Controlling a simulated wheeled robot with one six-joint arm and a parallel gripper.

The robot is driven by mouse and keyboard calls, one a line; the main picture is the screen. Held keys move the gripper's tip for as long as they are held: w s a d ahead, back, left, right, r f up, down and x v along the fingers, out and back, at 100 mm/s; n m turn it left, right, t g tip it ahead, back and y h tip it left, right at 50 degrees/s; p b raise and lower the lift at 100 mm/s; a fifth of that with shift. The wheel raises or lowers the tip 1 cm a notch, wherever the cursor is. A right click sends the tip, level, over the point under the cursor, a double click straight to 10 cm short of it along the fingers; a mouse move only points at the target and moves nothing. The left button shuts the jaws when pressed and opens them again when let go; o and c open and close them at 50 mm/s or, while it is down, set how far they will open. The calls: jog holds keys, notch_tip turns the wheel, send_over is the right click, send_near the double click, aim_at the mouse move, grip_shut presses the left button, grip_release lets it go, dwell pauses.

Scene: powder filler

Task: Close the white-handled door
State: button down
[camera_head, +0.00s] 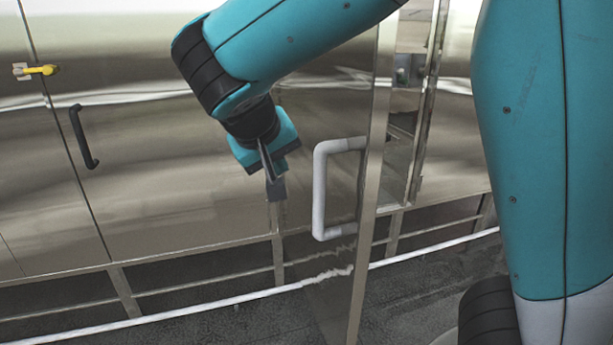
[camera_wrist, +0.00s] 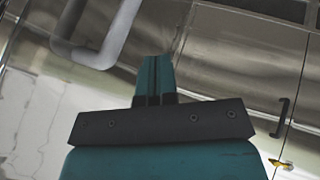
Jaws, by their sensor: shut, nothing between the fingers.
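Whether my gripper touches the door panel cannot be told.
A shiny metal cabinet front (camera_head: 130,190) spans the back, with a black handle (camera_head: 83,137) and a yellow latch (camera_head: 42,70) at left. A low metal rail (camera_head: 200,279) runs along its base. Dark floor (camera_head: 240,325) shows in front.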

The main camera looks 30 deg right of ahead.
jog(key=w+d+f+p, duration=0.2)
jog(key=d+f, duration=0.3)
jog(key=d, duration=0.2)
jog(key=shift+d+f, duration=0.25)
jog(key=shift+f, duration=0.1)
jog(key=shift+w, duration=0.1)
